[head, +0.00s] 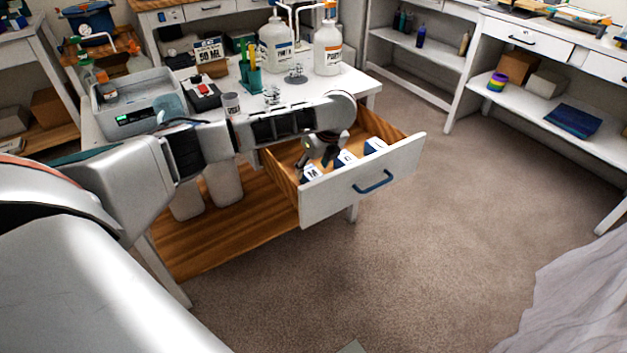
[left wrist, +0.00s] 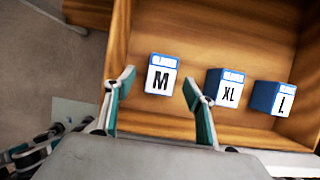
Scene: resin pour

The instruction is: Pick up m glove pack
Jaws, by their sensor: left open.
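The M glove pack (left wrist: 161,79) is a small white box with a blue top and a black M, standing in the open wooden drawer. In the left wrist view it lies between the spread fingers of my left gripper (left wrist: 158,88), apart from both. An XL pack (left wrist: 226,92) and an L pack (left wrist: 280,98) stand to its right. In the head view my left gripper (head: 320,158) points down into the drawer (head: 363,189) and partly hides the M pack (head: 311,174). My right gripper is not in view.
The drawer's wooden walls surround the packs. The worktable (head: 345,86) above holds white pump bottles (head: 328,52), a grey bath (head: 137,103) and a small dark scale (head: 203,95). Shelves (head: 540,97) stand at the right. The carpet in front of the drawer is clear.

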